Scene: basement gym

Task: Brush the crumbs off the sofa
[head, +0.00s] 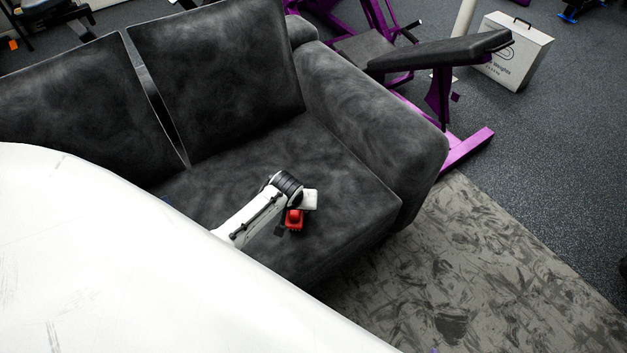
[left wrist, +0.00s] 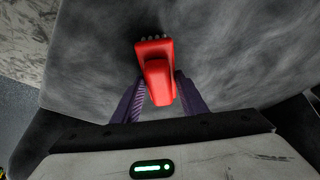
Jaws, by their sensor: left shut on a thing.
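The dark grey sofa (head: 350,185) fills the middle of the head view, with its seat, two back cushions and right armrest showing. My left gripper (left wrist: 160,90) is shut on a red brush (left wrist: 154,60), with one dark finger on each side of its handle. The brush's pale bristles point away from the gripper. In the head view the brush (head: 294,219) is over the right part of the seat, partly hidden by my wrist. I cannot tell whether its bristles touch the fabric. I can make out no crumbs on the seat. My right gripper is not in view.
Purple gym equipment with a black padded bench (head: 440,50) stands behind the right armrest. A white box (head: 515,52) is on the floor beyond it. A patterned grey mat (head: 480,260) lies right of the sofa. A large white surface hides the lower left.

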